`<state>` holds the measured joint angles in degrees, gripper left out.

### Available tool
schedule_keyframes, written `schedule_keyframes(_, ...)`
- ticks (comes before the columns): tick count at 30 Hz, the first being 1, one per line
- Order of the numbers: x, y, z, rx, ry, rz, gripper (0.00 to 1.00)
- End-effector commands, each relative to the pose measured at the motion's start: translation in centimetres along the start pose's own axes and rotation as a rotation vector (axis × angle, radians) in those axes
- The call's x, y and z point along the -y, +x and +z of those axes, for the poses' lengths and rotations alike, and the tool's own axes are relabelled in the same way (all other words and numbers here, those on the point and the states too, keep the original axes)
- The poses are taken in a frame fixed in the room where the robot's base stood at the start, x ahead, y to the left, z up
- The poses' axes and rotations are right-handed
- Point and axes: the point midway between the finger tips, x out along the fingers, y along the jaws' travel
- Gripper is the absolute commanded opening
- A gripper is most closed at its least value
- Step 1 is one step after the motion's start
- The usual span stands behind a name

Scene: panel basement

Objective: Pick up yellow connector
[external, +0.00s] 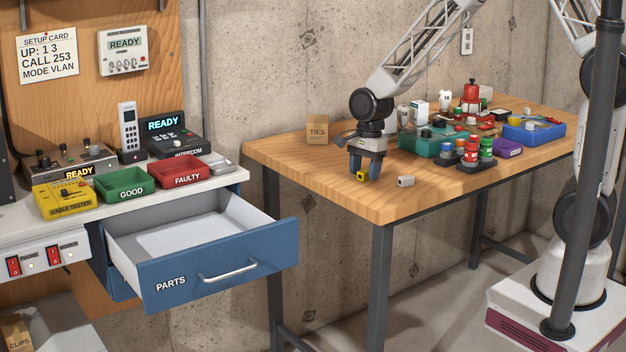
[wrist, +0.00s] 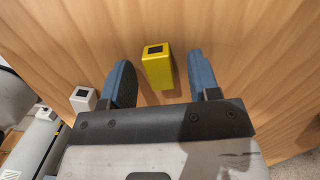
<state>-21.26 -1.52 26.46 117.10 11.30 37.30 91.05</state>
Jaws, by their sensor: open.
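The yellow connector (external: 363,176) is a small block with a dark square socket, on the wooden table near its front edge. In the wrist view the yellow connector (wrist: 157,68) lies between my two blue fingers, with a gap on each side. My gripper (external: 364,168) is open and low over the table, around the connector. The gripper (wrist: 161,84) also shows in the wrist view, with nothing held. The table hides nothing of the connector's top in the wrist view; its underside is hidden.
A white connector (external: 406,181) stands close by to the right, near the table edge. A teal bin (external: 420,145), a dark holder with colored parts (external: 477,160) and a blue bin (external: 533,130) stand farther right. A TIES box (external: 318,129) stands at the back. The open PARTS drawer (external: 215,262) is left.

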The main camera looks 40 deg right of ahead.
Motion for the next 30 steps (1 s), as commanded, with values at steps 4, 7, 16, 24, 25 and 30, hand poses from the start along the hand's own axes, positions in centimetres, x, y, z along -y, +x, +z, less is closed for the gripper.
schedule_keyframes(4, -0.01, 0.22, 0.01, 0.0, 0.0, 0.0, 0.56)
schedule_keyframes(7, -0.01, 0.2, 0.01, 0.0, 0.0, 0.0, 0.56)
schedule_keyframes(16, -0.01, 0.19, 0.01, 0.0, 0.0, 0.0, 0.56)
schedule_keyframes(24, -0.01, 0.18, 0.01, 0.0, 0.0, 0.0, 0.22)
schedule_keyframes(25, -0.01, 0.18, 0.01, 0.0, 0.0, 0.0, 0.18)
schedule_keyframes(30, -0.01, 0.18, 0.01, 0.0, 0.0, 0.0, 0.03)
